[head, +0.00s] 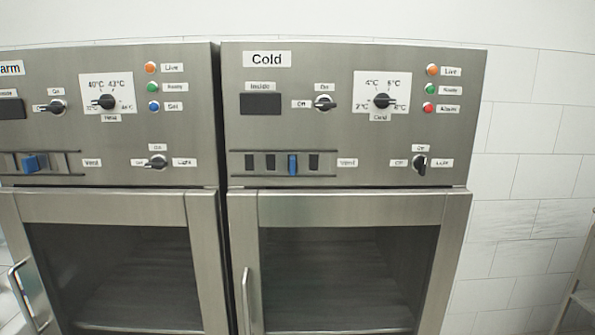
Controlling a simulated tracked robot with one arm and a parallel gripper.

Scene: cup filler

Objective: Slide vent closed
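The Warm cabinet's vent (70,165) is at the left. Its blue slider tab (33,163) sits toward the left part of the strip, and few dark openings show there. A "Vent" label (347,162) stands right of the Cold vent. My gripper is not in view, and nothing touches either slider.
The Cold panel has a dial (382,101), an on/off knob (324,103), a light knob (420,164) and coloured lamps. Below are glass doors, with a handle (247,300) sticking out on the Cold door. A shelf frame (580,290) stands at the right edge. The space before the panels looks clear.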

